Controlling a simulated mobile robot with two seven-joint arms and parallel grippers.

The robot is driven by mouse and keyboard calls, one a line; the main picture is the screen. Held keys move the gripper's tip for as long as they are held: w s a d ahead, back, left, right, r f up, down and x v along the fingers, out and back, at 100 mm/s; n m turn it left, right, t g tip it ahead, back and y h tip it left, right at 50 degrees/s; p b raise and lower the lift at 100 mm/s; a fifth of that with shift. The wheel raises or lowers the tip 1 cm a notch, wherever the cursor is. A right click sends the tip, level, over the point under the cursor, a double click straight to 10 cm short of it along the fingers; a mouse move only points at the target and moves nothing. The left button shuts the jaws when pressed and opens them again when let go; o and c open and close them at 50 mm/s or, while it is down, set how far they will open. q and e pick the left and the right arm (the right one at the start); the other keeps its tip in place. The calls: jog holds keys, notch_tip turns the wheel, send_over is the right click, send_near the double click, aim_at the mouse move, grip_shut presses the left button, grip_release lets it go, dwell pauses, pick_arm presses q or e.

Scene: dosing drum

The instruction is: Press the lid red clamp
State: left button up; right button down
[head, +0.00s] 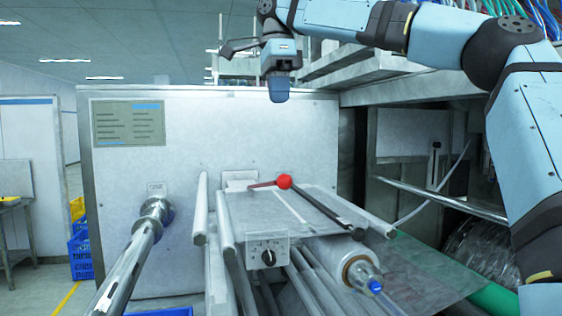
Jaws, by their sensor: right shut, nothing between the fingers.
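The red clamp shows as a round red knob (284,181) with a thin reddish arm reaching left from it. It sits at the upper end of a dark bar (322,210), above a clear, flat lid-like plate (300,212) on the machine. My right gripper (278,98) hangs pointing down in front of the top of the pale metal housing, well above the knob and apart from it. It is shut and empty. My left gripper is not in view.
A shiny metal roller (135,252) juts out on the left. A white roll with a blue-tipped shaft (345,262) lies below the plate. A dial box (267,252) is at the front. The pale housing (215,130) stands behind. Space between gripper and knob looks clear.

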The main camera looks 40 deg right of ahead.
jog(key=f, duration=0.4)
jog(key=f+p, duration=0.1)
jog(key=f, duration=0.8)
jog(key=shift+s+d+p, duration=0.25)
jog(key=shift+s+p, duration=0.1)
jog(key=shift+f, duration=0.6)
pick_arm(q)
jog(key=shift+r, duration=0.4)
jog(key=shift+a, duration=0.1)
